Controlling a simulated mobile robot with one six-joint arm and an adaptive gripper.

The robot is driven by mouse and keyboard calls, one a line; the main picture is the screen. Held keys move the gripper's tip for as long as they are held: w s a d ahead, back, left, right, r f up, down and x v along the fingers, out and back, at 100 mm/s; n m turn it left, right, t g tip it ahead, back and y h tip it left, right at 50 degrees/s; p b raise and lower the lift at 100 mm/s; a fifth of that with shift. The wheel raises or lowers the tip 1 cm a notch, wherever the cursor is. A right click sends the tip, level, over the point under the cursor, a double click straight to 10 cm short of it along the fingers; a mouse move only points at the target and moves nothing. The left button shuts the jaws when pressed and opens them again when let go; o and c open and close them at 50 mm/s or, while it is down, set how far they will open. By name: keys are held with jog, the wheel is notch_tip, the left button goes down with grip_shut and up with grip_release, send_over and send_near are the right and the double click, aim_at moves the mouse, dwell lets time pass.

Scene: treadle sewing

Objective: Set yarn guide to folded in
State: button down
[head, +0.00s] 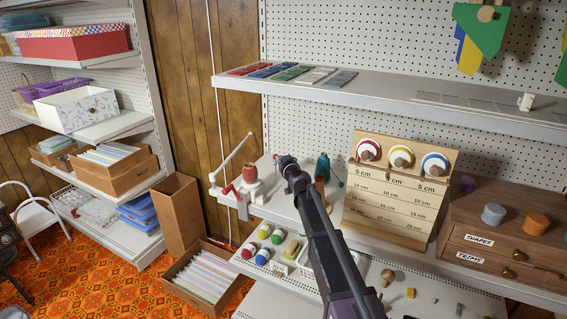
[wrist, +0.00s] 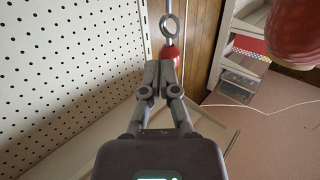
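What looks like the yarn guide is a thin white jointed arm (head: 232,153) at the left end of the shelf in the head view. It slants up and to the right from a white post. In the wrist view, a metal ring (wrist: 170,25) on a rod stands above a red knob (wrist: 171,53), probably part of the guide. My gripper (head: 284,162) is right of the arm in the head view. In the wrist view its fingers (wrist: 161,70) are together, just below the red knob. I see nothing between them, and cannot tell whether they touch the knob.
A reddish cone or spool (head: 250,173) stands on the shelf by the guide. A teal bottle (head: 322,167) is right of my gripper. A wooden ribbon board (head: 394,205) stands farther right. A large red rounded object (wrist: 296,32) fills the wrist view's upper right.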

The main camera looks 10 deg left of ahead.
dwell(0.5)
jog(key=s+d+r+p, duration=0.1)
jog(key=s+d, duration=0.8)
jog(key=s, duration=0.1)
jog(key=shift+d, duration=0.25)
jog(key=shift+s+r, duration=0.1)
jog(key=shift+s, duration=0.05)
jog(key=s+d+f+m+g+h, duration=0.1)
jog(key=s+d+f+g, duration=0.4)
jog(key=s, duration=0.6)
jog(key=s+d+f+m+g+h, duration=0.2)
jog(key=s+d+f+g+h, duration=0.2)
jog(key=s+d, duration=0.5)
jog(key=s+d+f+m+g+h, duration=0.2)
jog(key=s+d+f+g, duration=0.4)
jog(key=s, duration=0.7)
notch_tip(320, 180, down, 2)
jog(key=shift+d+f+h, duration=0.1)
jog(key=shift+d+h, duration=0.3)
jog(key=shift+d, duration=0.05)
